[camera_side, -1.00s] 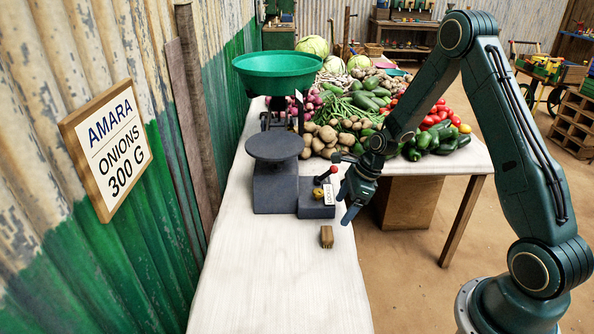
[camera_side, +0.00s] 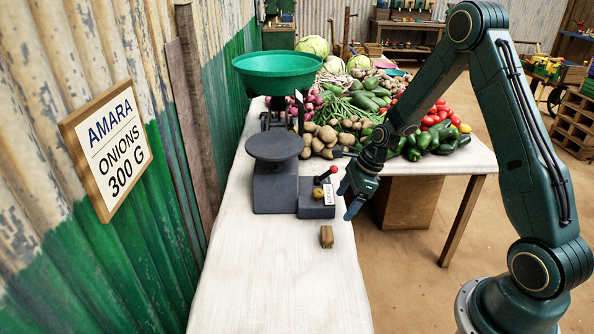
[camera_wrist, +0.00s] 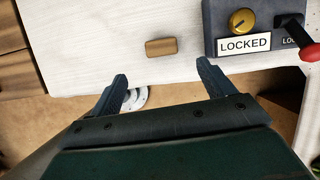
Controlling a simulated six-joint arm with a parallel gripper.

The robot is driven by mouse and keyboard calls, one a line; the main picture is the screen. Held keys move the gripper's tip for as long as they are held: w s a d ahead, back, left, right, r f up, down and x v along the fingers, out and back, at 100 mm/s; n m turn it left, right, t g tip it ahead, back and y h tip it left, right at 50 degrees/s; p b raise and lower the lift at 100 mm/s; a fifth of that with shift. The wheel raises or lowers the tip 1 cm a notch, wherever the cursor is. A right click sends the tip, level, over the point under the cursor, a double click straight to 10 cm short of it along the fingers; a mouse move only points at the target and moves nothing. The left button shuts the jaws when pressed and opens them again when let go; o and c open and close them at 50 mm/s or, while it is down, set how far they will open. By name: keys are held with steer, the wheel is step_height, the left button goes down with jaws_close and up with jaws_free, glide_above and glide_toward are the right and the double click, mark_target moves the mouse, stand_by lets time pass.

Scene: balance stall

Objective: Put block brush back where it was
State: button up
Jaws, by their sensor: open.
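The block brush (camera_side: 327,236) is a small brown wooden block lying on the white table near its right edge, in front of the scale's base. In the wrist view the block brush (camera_wrist: 161,47) lies flat beyond my fingertips, between their lines and nearer the left one. My gripper (camera_side: 354,202) is open and empty, beside the table's right edge and to the right of the brush. In the wrist view my gripper (camera_wrist: 162,78) shows both fingers apart with nothing between them. The brush's underside is hidden.
The scale has a dark flat plate (camera_side: 274,146), a green pan (camera_side: 277,72) and a lock box (camera_side: 317,208) with a red-knobbed lever; its label (camera_wrist: 244,45) reads LOCKED. Vegetables (camera_side: 350,115) heap behind. The front table (camera_side: 270,280) is clear. A sign (camera_side: 107,149) reads AMARA ONIONS 300 G.

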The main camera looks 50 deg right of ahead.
steer(key=s+a+r+n+h, duration=0.1)
steer(key=s+a+r+n, duration=0.3)
steer(key=r+n, duration=0.45)
steer(key=s+a+r+n+h, duration=0.1)
steer(key=s+a+r+n, duration=0.3)
steer(key=r, duration=0.7)
steer(key=s+a+r+n, duration=0.1)
steer(key=s+r+n, duration=0.1)
steer(key=s+n, duration=0.2)
steer(key=s+a+r+n+t, duration=0.1)
steer(key=s+r+n, duration=0.1)
steer(key=s+n, duration=0.3)
steer(key=s+a+r+n+t+h, duration=0.1)
steer(key=s+r+n, duration=0.2)
steer(key=s, duration=0.4)
steer(key=shift+s+n, duration=0.35)
steer(key=shift+n, duration=0.5)
